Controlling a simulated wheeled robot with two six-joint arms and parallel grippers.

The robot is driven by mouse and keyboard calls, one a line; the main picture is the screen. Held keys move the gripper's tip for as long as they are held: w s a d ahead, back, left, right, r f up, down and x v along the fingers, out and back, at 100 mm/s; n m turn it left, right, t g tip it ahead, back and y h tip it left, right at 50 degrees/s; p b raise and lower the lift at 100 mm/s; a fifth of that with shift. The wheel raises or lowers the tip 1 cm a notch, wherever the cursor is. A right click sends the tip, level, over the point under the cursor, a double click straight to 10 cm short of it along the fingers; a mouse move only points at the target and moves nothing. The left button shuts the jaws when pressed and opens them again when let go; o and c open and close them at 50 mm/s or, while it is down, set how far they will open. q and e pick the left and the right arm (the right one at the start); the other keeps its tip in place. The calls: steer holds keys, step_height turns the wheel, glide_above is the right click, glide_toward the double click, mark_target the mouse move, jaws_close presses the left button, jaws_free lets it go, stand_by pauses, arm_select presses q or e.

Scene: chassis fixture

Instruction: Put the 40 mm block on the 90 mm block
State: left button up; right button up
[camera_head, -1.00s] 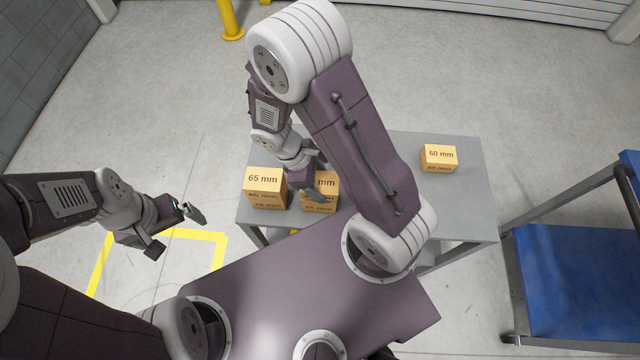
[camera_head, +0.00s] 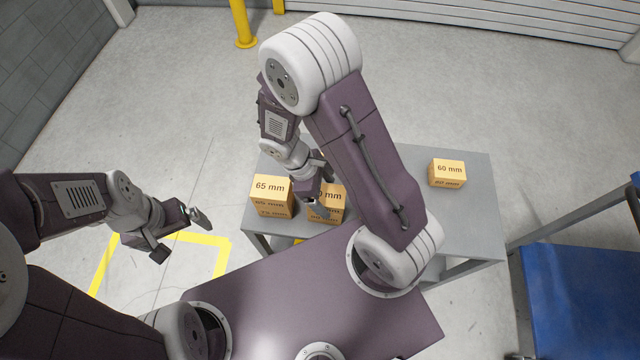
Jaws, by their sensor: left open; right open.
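A wooden block (camera_head: 333,199) stands near the table's front edge, its top label partly covered and readable only as "0 mm". My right gripper (camera_head: 324,194) is open at this block, its fingers over the block's top left part; I cannot tell whether they touch it. A block labelled 65 mm (camera_head: 271,190) stands just to the left, and its front shows marks at two heights. A block labelled 60 mm (camera_head: 448,171) stands apart on the right. My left gripper (camera_head: 180,235) is open and empty, left of the table.
The grey table (camera_head: 474,220) is bare around the 60 mm block. My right arm hides the table's middle. A blue cart (camera_head: 580,300) with a metal frame stands at the right. Yellow floor lines (camera_head: 222,257) lie below my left gripper, and a yellow post (camera_head: 243,25) stands behind.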

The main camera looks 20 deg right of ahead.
steer(key=p+v, duration=0.1)
steer(key=v, duration=1)
steer(key=m+t+y, duration=0.4)
steer(key=m, duration=0.8)
glide_above(327, 193)
steer(key=shift+r, duration=0.35)
